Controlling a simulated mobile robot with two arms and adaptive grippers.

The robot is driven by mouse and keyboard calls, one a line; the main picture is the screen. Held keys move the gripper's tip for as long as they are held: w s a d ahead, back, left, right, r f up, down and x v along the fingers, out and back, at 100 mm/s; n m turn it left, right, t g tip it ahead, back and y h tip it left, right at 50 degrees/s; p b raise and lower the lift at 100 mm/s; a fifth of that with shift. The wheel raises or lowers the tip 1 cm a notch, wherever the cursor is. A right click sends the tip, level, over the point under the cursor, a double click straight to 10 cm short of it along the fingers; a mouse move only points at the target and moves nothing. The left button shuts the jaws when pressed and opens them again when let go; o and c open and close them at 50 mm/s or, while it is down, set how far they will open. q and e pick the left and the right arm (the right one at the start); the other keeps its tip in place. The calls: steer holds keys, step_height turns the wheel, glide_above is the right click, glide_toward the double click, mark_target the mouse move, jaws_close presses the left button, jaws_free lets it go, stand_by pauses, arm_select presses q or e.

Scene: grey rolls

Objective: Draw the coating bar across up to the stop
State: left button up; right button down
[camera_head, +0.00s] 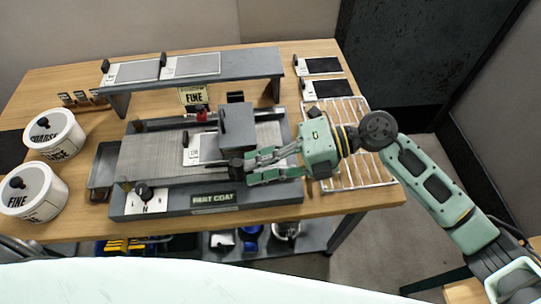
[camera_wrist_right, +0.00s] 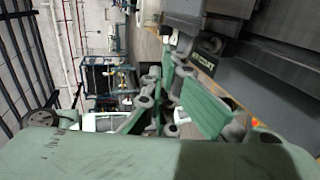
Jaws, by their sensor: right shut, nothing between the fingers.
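The fingers also show in the right wrist view (camera_wrist_right: 168,100). I cannot make out the stop clearly. My left gripper is out of view.
A grey raised shelf (camera_head: 230,66) with two panels stands behind the coater. A wire rack (camera_head: 355,165) lies to the right, under my right arm. Two white tubs (camera_head: 55,135) (camera_head: 33,192) and a dark tray (camera_head: 103,168) are on the left.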

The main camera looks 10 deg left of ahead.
mark_target(237, 168)
steer(key=a, duration=0.1)
steer(key=s+a+p, duration=0.1)
steer(key=a, duration=0.3)
steer(key=shift+s+a, duration=0.1)
steer(key=shift+s, duration=0.3)
stand_by(1.0)
steer(key=shift+w, duration=0.1)
steer(key=shift+w+d, duration=0.15)
steer(key=shift+d, duration=0.45)
steer(key=shift+w+d, duration=0.2)
steer(key=shift+d, duration=0.4)
steer(key=shift+w+d, duration=0.2)
steer(key=shift+d, duration=0.4)
